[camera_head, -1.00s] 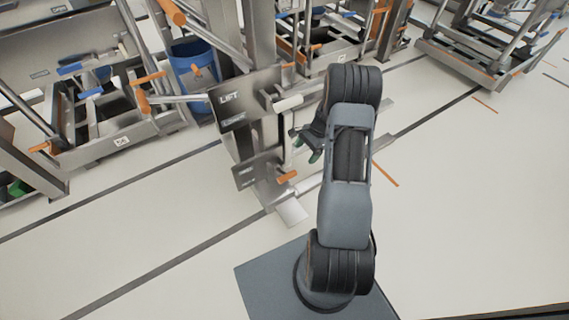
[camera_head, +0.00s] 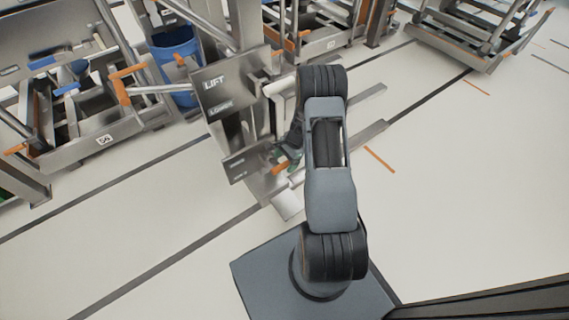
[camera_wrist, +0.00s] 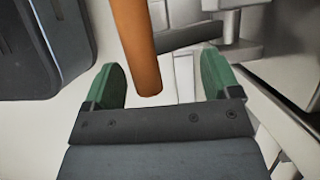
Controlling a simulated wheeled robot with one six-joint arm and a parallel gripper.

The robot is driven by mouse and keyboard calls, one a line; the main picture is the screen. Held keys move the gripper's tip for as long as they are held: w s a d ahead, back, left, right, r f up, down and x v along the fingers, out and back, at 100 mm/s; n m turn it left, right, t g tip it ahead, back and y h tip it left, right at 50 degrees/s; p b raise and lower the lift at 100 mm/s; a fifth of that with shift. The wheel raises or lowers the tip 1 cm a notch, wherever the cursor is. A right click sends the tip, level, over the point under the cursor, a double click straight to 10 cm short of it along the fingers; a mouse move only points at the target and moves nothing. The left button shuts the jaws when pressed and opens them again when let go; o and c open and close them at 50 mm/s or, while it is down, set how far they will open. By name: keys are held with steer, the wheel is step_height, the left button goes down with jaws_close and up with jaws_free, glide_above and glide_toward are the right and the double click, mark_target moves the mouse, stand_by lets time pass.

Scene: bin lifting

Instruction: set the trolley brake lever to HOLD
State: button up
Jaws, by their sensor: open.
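An orange lever handle (camera_head: 282,168) sticks out beside the lower small panel (camera_head: 236,169) on the metal post. The panel's words are too small to read, so I cannot tell which label the lever is set to. My gripper (camera_head: 290,158) is at this handle, partly hidden by my arm. In the wrist view, the orange handle (camera_wrist: 137,40) comes down between the two green fingers of my gripper (camera_wrist: 160,78). The fingers are open, with a gap on both sides of the handle. The handle's rounded end is near the gripper's palm.
An upper panel (camera_head: 225,84) marked LIFT and LOWER is on the same post, above the lower one. A blue bin (camera_head: 176,62) stands behind it. Metal frames with orange handles fill the left and back. The floor at right is clear.

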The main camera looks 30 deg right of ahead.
steer(key=shift+a+f, duration=0.15)
steer(key=shift+f, duration=0.2)
steer(key=shift+s, duration=0.1)
steer(key=c, duration=1.2)
steer(key=shift+c, duration=0.2)
